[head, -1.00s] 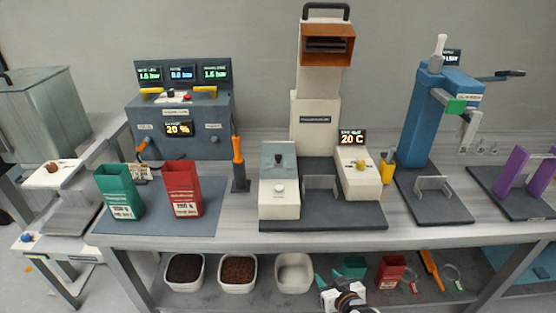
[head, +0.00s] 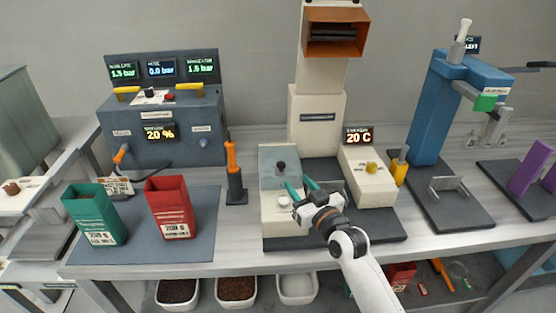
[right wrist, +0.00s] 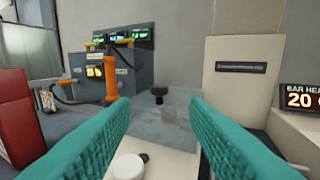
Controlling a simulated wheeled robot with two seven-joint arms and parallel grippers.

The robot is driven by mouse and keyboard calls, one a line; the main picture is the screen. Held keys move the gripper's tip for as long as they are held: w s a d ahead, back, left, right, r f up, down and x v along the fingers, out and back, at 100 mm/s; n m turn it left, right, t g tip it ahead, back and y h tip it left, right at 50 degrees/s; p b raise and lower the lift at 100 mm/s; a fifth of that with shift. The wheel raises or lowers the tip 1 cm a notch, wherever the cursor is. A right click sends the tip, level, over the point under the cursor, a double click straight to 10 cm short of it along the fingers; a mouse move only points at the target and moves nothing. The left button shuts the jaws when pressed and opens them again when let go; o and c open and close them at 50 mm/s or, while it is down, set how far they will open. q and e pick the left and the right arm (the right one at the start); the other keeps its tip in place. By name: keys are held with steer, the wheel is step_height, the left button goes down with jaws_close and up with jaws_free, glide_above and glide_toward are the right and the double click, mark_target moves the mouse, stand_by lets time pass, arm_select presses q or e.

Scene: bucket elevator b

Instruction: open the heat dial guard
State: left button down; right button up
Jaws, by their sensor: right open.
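The heat dial guard looks like a clear, bluish cover (head: 268,155) over the rear part of the cream left box of the sealing machine. A black knob (head: 280,166) shows at it; whether the knob is on the cover or under it I cannot tell. In the right wrist view the see-through guard (right wrist: 180,100) lies ahead, between and beyond the fingertips, and appears closed. My right gripper (head: 301,185) is open, with teal fingers, at the right side of the left box. No contact with the guard is clear. A white round button (head: 284,201) sits in front of the guard. My left gripper is out of view.
The machine's tall cream column (head: 318,118) stands behind. The right box (head: 368,185) carries a yellow knob and a 20 C display. An orange-handled tool (head: 234,165) stands at left, near the red bag (head: 170,205) and green bag (head: 95,213).

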mark_target(283, 166)
steer(key=x, duration=0.5)
steer(key=shift+w+a+r, duration=0.1)
steer(key=shift+w+a, duration=0.05)
steer(key=x, duration=0.3)
steer(key=shift+w+a, duration=0.15)
steer(key=shift+w, duration=0.2)
steer(key=shift+w+a, duration=0.1)
steer(key=shift+w, duration=0.2)
steer(key=shift+w+a, duration=0.15)
steer(key=shift+w, duration=0.15)
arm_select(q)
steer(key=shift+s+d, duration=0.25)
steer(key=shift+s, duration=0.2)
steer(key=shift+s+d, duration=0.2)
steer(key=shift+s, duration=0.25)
arm_select(e)
jaws_close()
